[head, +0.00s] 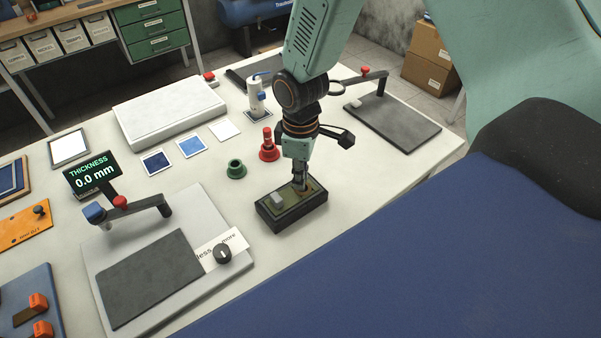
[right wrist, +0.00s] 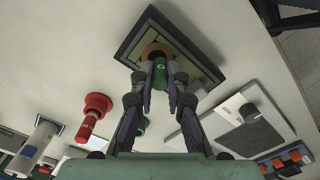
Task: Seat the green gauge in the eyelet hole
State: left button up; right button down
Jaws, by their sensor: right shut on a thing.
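My right gripper (head: 301,184) reaches down over a dark block with an olive top (head: 284,220), which lies on the white table. In the right wrist view the fingers (right wrist: 161,84) are shut on the green gauge (right wrist: 160,68), a short green cylinder with a pale ring mark on its end. A brown, brass-like eyelet ring (right wrist: 149,50) shows on the block right behind the gauge. The gauge lines up with the ring, but I cannot tell how deep it sits. The fingers hide the hole in the head view. My left gripper is not in view.
An empty-looking green holder (head: 236,169) and a red gauge in a red stand (head: 268,148) are left of the block. The thickness tester (head: 180,280) is front left, a dark pad (head: 395,122) back right. White table is clear around the block.

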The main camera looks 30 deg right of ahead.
jog(key=c, duration=1.7)
grip_release()
jog(key=shift+a, duration=0.1)
jog(key=shift+o, duration=0.8)
jog(key=shift+s, duration=0.1)
jog(key=shift+o, duration=1)
jog(key=shift+w+d+f, duration=0.15)
jog(key=shift+w+d, duration=0.05)
jog(key=shift+d, duration=0.25)
jog(key=shift+a, duration=0.2)
jog(key=shift+a+r, duration=0.15)
jog(key=shift+r, duration=0.3)
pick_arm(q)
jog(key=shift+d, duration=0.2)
pick_arm(e)
notch_tip(320, 180, up, 11)
jog(key=shift+d+r, duration=0.15)
jog(key=shift+d, duration=0.1)
